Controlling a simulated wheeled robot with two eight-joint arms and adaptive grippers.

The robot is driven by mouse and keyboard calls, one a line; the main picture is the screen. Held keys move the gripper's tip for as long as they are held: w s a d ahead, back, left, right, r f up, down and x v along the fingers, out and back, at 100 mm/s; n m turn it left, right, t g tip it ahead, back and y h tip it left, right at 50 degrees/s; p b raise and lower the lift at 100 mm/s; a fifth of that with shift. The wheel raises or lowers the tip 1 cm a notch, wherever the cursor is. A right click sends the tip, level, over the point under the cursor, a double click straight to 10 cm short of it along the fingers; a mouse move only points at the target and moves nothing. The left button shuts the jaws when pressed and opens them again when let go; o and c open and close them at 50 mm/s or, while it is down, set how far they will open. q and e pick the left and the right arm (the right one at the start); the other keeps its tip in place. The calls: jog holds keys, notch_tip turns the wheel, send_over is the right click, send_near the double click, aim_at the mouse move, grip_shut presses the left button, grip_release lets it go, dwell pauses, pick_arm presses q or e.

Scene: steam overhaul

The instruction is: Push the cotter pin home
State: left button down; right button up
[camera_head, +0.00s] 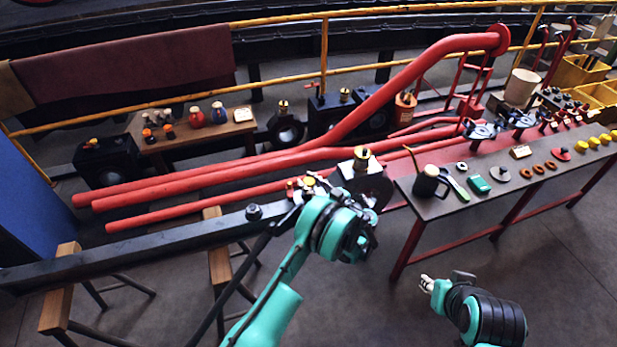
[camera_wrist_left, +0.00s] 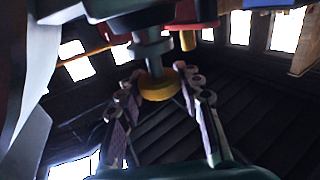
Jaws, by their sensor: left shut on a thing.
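My left gripper (camera_head: 306,188) is at the joint where the long dark rod (camera_head: 170,243) meets a dark block (camera_head: 366,183) with a brass fitting on top. In the left wrist view, the gripper's fingers (camera_wrist_left: 160,98) stand on both sides of a brass-yellow round piece (camera_wrist_left: 158,86), below a grey-green stem. It is shut on this piece. I cannot make out the cotter pin itself; my wrist hides much of the joint in the head view. My right gripper (camera_head: 430,284) is low over the floor, away from the joint, and its finger gap is unclear.
Red pipes (camera_head: 220,180) run behind the rod. A workbench (camera_head: 440,208) with a dark mug (camera_head: 430,182) and several small parts stands at the right. A wooden table (camera_head: 190,137) with bottles is at the back left. A trestle (camera_head: 218,262) supports the rod.

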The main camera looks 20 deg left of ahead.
pick_arm(q)
jog(key=shift+f, duration=0.9)
jog(key=c, duration=1)
grip_release()
jog(key=shift+f, duration=0.1)
jog(key=shift+d, duration=0.1)
jog(key=v, duration=1.2)
